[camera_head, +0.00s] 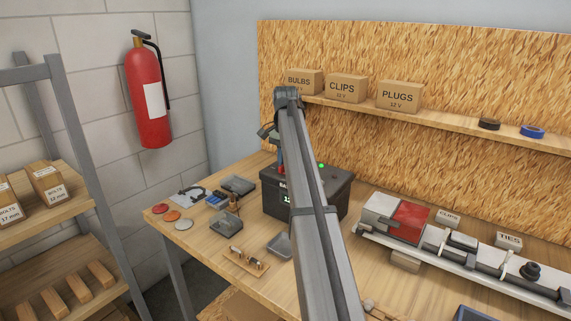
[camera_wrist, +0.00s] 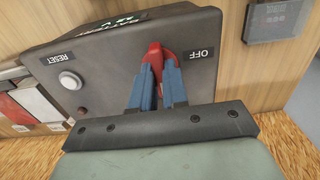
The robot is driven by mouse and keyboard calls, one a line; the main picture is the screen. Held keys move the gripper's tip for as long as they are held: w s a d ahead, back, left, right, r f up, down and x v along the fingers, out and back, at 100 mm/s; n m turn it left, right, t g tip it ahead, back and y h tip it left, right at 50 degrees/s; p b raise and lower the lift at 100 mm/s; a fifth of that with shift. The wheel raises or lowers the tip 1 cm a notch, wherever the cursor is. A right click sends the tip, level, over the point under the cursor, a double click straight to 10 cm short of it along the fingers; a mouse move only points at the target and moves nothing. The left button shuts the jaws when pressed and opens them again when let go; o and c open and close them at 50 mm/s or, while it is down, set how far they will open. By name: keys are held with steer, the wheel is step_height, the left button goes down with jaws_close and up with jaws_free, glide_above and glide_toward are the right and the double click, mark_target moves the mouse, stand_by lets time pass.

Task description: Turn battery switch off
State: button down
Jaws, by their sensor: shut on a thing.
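The dark battery box (camera_head: 341,196) stands on the workbench, partly hidden behind my arm in the head view. In the wrist view its top panel (camera_wrist: 112,68) appears upside down. The red switch handle (camera_wrist: 153,50) stands on the panel, beside the OFF label (camera_wrist: 202,54). My gripper (camera_wrist: 160,64) has its blue fingers shut on the handle, one on each side. The lower part of the handle is hidden between the fingers, and I cannot tell its exact turn angle. A green light (camera_head: 321,166) is lit on the box.
A RESET button (camera_wrist: 71,80) sits on the panel. Small trays and parts (camera_head: 226,222) lie left of the box. A long rail with a red-topped unit (camera_head: 409,220) lies to the right. A shelf (camera_head: 442,121) with cartons runs along the board behind.

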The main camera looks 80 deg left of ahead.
steer(key=n, duration=0.4)
steer(key=shift+n, duration=0.6)
steer(key=n, duration=0.4)
steer(key=shift+n, duration=0.6)
